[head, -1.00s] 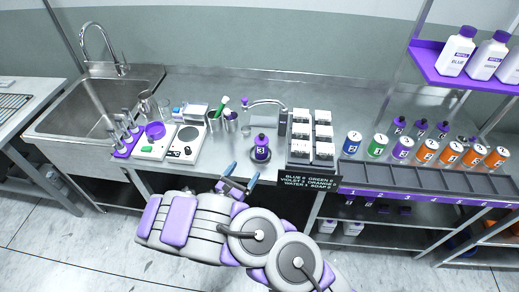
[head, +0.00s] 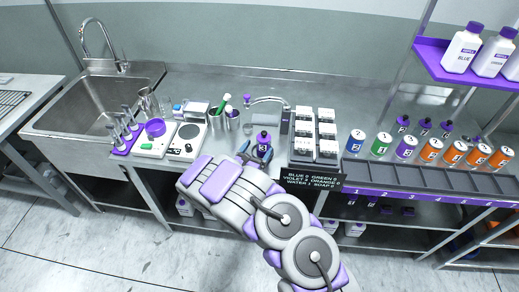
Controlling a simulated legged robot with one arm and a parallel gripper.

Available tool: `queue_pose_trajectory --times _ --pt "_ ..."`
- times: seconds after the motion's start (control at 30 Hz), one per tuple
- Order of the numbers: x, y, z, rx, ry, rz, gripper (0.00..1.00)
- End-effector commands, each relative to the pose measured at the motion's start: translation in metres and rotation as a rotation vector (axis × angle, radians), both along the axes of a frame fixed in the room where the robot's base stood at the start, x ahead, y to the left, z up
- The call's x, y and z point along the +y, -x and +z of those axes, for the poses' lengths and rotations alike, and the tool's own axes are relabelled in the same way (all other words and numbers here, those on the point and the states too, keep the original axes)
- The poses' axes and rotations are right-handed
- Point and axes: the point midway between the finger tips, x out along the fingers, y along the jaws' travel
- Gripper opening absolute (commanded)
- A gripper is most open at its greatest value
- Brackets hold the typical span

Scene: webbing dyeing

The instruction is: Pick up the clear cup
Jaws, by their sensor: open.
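A small clear cup (head: 248,128) appears to stand on the steel counter below the thin curved tap, behind and left of the purple bottle marked 3 (head: 263,138). It is faint and hard to make out. My gripper (head: 256,151) is open, its blue fingertips at the counter's front, one on each side of the bottle's front in the picture. I cannot tell whether they touch the bottle. The cup lies beyond the fingertips. My arm hides the counter's front edge there.
Clear glassware (head: 147,102) stands by the sink (head: 95,105). A scale (head: 186,142) and metal cups (head: 214,122) are left of the gripper. A rack of white-topped boxes (head: 303,145) and a black sign (head: 312,179) are close on the right. Numbered cans (head: 381,145) stand further right.

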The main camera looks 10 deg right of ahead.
Motion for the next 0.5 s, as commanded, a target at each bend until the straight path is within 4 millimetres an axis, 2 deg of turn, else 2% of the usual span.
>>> queue_pose_trajectory --times 0.1,0.23,0.5 --pt "-0.014 -0.012 -0.002 -0.001 -0.005 -0.008 0.9" --pt "-0.021 -0.027 -0.003 0.0 -0.003 -0.008 0.9" --pt "-0.022 -0.041 0.0 0.0 0.007 -0.003 0.9"
